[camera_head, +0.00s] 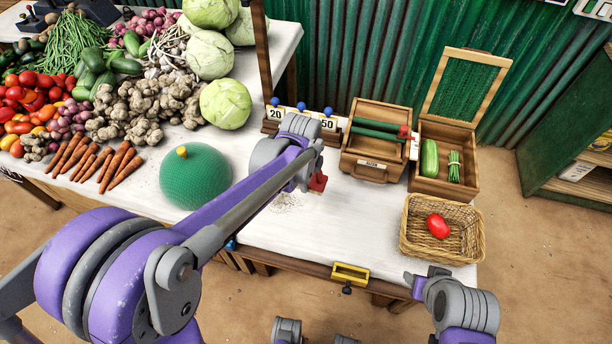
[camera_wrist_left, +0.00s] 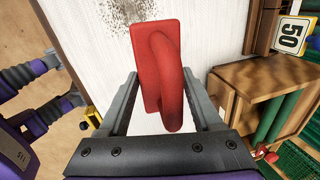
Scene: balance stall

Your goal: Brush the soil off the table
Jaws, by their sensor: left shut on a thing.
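Dark soil (camera_head: 285,201) lies as a speckled patch on the white table top (camera_head: 345,228), left of the red brush (camera_head: 318,183). In the left wrist view the soil (camera_wrist_left: 122,12) shows at the top edge, beyond the brush (camera_wrist_left: 150,75). My left gripper (camera_wrist_left: 160,92) is shut on the brush, with one finger on each side of it. In the head view my left arm hides most of this gripper, and whether the brush touches the table cannot be told.
A wicker basket (camera_head: 410,245) with a red item (camera_head: 438,226) stands right of the soil. A wooden box (camera_head: 375,165), number cards (camera_head: 327,124) and an open crate (camera_head: 460,190) stand behind. A green dome (camera_head: 195,178) and carrots (camera_head: 115,165) lie left. A yellow holder (camera_head: 350,273) is at the front edge.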

